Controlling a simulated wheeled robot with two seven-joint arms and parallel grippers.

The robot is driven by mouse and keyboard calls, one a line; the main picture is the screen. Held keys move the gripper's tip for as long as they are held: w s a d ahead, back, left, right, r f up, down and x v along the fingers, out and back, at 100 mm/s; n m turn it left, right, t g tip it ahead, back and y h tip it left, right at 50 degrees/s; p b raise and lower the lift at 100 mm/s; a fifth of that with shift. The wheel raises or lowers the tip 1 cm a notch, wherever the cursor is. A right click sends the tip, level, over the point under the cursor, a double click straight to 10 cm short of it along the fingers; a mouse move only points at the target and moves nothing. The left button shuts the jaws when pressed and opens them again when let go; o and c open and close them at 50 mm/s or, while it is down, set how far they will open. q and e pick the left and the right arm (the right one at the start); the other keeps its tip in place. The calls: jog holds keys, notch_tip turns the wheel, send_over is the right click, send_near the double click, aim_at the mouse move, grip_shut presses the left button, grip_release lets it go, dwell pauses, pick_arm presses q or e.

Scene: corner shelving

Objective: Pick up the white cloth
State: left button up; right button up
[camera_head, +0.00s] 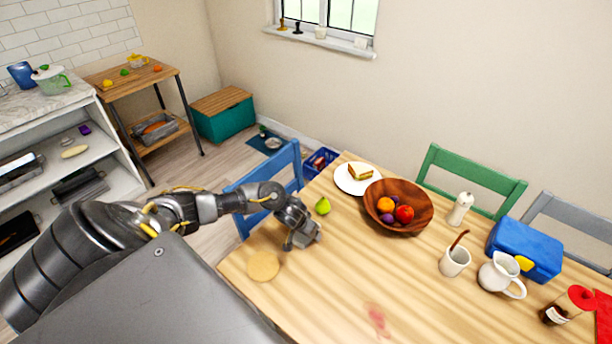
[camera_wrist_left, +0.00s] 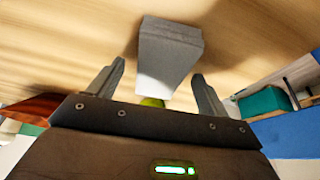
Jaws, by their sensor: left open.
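A pale grey-white, block-like thing (camera_wrist_left: 168,45), which looks like the folded white cloth, is on the wood table in the left wrist view. It lies ahead of and between the fingers of my left gripper (camera_wrist_left: 158,72), with a visible gap beside each finger. I cannot tell how near it is in depth. In the head view my left gripper (camera_head: 302,238) is low over the table's left part, and I cannot make out the cloth apart from it there. My left gripper is open. My right gripper is not in view.
A sandwich plate (camera_head: 345,184) and fruit bowl (camera_head: 424,219) are behind. Cup (camera_head: 454,264), pitcher (camera_head: 497,277) and blue box (camera_head: 543,252) stand right. The table's front middle is clear except a reddish stain (camera_head: 377,318).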

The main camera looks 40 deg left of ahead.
pick_arm(q)
jog(key=shift+f, duration=0.2)
dwell(0.6)
jog(key=c, duration=1.1)
jog(key=shift+c, duration=0.2)
jog(key=shift+r, duration=0.1)
